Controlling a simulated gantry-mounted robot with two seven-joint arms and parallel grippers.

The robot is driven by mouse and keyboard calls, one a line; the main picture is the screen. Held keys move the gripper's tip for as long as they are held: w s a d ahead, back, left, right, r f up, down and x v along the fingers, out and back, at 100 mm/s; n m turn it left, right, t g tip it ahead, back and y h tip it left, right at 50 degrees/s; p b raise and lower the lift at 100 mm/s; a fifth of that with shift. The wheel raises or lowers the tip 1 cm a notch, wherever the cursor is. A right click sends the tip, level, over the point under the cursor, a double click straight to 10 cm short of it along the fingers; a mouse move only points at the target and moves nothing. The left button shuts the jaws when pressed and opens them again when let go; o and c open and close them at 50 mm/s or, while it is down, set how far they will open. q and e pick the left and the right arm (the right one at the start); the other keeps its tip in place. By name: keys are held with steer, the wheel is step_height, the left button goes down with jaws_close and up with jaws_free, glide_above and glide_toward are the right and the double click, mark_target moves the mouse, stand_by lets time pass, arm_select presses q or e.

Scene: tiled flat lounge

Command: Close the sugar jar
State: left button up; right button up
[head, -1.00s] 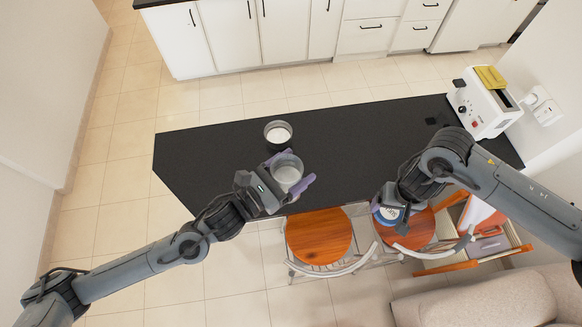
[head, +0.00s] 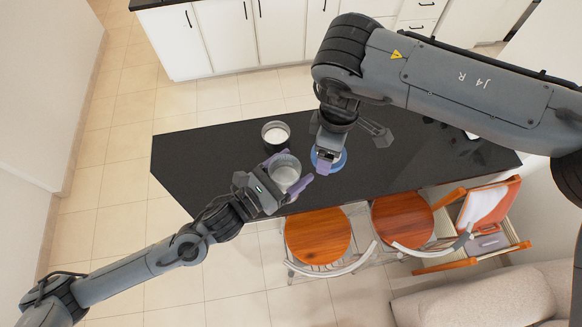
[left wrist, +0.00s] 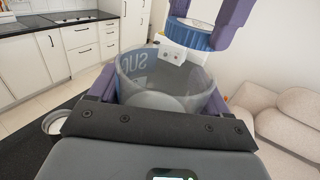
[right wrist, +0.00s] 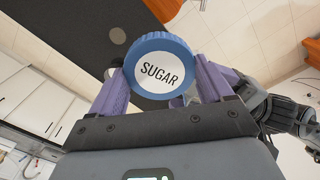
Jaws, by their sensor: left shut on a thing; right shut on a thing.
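The sugar jar (head: 285,172) is a clear, open-topped glass jar above the near edge of the black counter. My left gripper (head: 289,180) is shut around its sides. In the left wrist view the jar (left wrist: 165,85) shows part of the lettering "SUG". The blue lid (head: 328,160) is to the right of the jar, apart from it. My right gripper (head: 328,154) is shut on the lid's rim. In the right wrist view the lid (right wrist: 160,70) has a white disc reading "SUGAR". In the left wrist view the lid (left wrist: 187,33) is beyond the jar's rim.
An open round container (head: 275,133) with white contents stands on the black counter (head: 205,155) behind the jar. Two orange-seated chairs (head: 318,235) (head: 402,220) stand along the near side.

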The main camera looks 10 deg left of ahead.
mark_target(284, 158)
steer(key=s+a+r+n, duration=0.4)
steer(key=a+r+n, duration=0.3)
steer(key=n, duration=0.8)
steer(key=shift+s+a+r, duration=0.35)
steer(key=shift+s+a, duration=0.05)
steer(key=shift+a, duration=0.55)
steer(key=shift+f, duration=0.15)
steer(key=shift+f, duration=1.9)
steer(key=shift+f, duration=0.85)
steer(key=shift+f, duration=0.5)
